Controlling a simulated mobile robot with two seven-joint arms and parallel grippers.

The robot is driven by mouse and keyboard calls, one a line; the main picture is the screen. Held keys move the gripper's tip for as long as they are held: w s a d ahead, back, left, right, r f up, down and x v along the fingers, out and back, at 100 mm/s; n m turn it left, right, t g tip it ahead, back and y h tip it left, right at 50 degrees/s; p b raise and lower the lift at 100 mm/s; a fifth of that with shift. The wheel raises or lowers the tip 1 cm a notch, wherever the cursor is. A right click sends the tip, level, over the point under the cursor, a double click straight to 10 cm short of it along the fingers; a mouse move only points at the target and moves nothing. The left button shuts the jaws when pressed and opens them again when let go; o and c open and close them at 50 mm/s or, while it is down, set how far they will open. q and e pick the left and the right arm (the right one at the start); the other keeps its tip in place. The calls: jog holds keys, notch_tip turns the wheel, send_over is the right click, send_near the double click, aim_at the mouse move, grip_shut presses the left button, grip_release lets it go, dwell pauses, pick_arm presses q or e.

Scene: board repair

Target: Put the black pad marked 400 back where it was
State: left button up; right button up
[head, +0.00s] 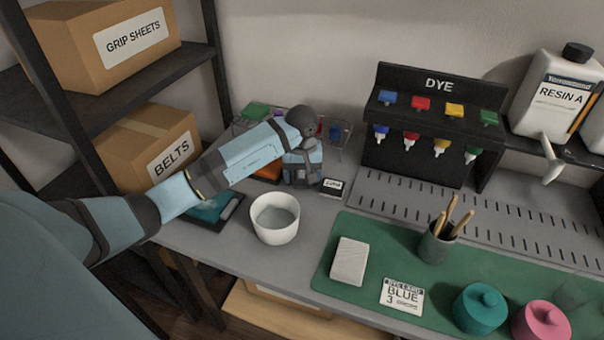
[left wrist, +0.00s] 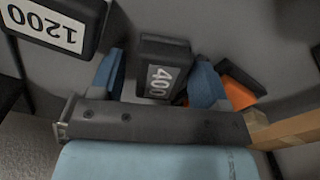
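The black pad marked 400 (left wrist: 165,65) shows in the left wrist view between the two blue fingers of my left gripper (left wrist: 157,82). A narrow gap shows between the pad and the left finger; the right finger is close against its other side or overlaps it in view. The gripper looks open around the pad. In the head view my left gripper (head: 302,172) points down at the back of the grey bench, and the 400 pad cannot be made out there. My right gripper is not in view.
A black pad marked 1200 (left wrist: 52,25) lies beside the gripper, also in the head view (head: 333,188). An orange item (left wrist: 240,90) is close on the other side. A white bowl (head: 275,222) stands in front. The dye rack (head: 410,165) is to the right.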

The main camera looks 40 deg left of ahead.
aim_at(302, 173)
pick_arm(q)
notch_tip(302, 173, up, 12)
jog(key=p, duration=0.2)
jog(key=shift+r, duration=0.15)
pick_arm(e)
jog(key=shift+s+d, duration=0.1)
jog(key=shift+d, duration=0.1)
pick_arm(q)
jog(key=shift+s, duration=0.1)
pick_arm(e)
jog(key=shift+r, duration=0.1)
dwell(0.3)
